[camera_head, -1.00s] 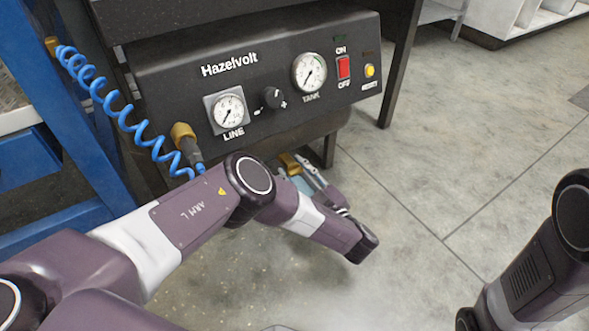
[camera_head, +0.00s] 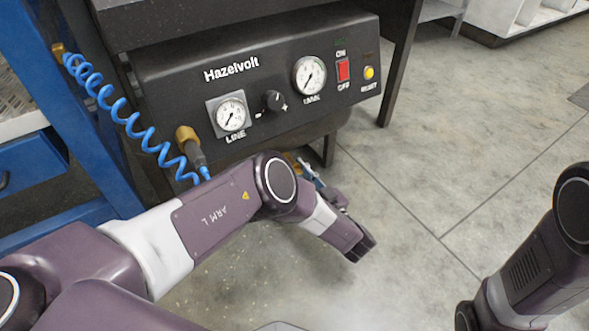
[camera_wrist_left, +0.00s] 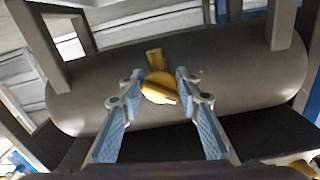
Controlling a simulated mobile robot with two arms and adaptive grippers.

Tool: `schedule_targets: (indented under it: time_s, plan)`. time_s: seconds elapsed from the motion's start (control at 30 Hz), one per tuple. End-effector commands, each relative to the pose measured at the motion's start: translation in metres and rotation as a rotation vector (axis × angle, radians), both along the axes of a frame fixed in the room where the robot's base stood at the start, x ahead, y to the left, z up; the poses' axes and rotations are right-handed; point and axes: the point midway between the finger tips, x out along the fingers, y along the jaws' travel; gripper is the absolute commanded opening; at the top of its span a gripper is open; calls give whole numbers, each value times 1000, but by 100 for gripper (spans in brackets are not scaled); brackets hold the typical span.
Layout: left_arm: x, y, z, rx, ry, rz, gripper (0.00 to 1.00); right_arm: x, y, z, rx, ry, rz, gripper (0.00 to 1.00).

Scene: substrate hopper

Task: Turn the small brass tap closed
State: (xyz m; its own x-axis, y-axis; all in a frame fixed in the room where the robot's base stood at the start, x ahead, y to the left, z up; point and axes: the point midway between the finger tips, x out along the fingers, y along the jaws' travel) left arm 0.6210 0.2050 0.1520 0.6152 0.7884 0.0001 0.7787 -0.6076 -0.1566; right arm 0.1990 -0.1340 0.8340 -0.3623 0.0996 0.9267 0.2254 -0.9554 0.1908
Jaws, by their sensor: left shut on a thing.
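The small brass tap (camera_wrist_left: 158,88) sits on the dark cylindrical tank (camera_wrist_left: 85,100) in the left wrist view. My left gripper (camera_wrist_left: 157,90) has its two blue-padded fingers on either side of the tap's yellow handle and is shut on it. In the head view my left gripper (camera_head: 308,170) is below the control panel, largely hidden behind my own left arm, and the tap is mostly covered there. My right gripper is out of view; only part of my right arm shows at the right edge.
The Hazelvolt panel (camera_head: 255,85) has LINE and TANK gauges, a black knob (camera_head: 272,100) and a red switch (camera_head: 343,70). A coiled blue hose (camera_head: 120,115) hangs at its left beside a blue frame (camera_head: 60,225). Dark legs stand around the tank. Floor at right is clear.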

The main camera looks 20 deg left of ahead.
Motion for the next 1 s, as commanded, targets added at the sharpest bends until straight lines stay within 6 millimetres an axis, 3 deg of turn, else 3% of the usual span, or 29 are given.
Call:
schedule_targets:
  time_s: [0.47, 0.5, 0.6, 1.0]
  plan:
    - [-1, 0, -1, 9, 15, 1, 7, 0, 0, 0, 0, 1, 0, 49]
    - [-1, 0, -1, 9, 15, 1, 35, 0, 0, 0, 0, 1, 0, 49]
    - [-1, 0, -1, 8, 14, 1, 46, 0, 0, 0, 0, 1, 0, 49]
    - [-6, -8, -1, 8, 13, -2, 47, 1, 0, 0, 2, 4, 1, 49]
